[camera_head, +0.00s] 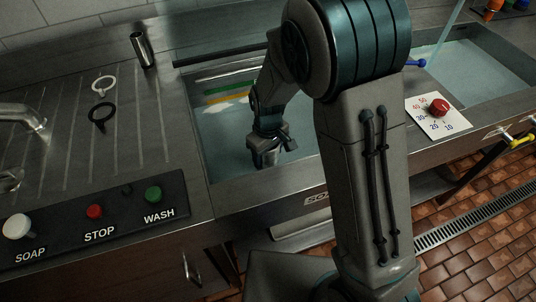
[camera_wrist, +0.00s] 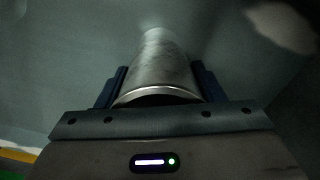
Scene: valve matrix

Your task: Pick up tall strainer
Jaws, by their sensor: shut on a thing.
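A metal cylinder, taken as the tall strainer (camera_wrist: 158,68), stands between my gripper's two dark fingers in the wrist view. Its near rim faces the camera and its far end fades into the grey-green sink. My gripper (camera_wrist: 161,84) is shut on it. In the head view my gripper (camera_head: 270,144) reaches down inside the left sink basin. The strainer (camera_head: 264,158) shows there only in part below the fingers. I cannot tell whether its lower end touches the basin floor.
The sink basin's front rim (camera_head: 265,188) is close to my gripper. Yellow and green strips (camera_head: 226,92) lie at the basin's back. Another metal cylinder (camera_head: 142,50) stands on the drainboard, with a white ring (camera_head: 104,83) and black ring (camera_head: 102,113). A temperature dial (camera_head: 438,107) sits right.

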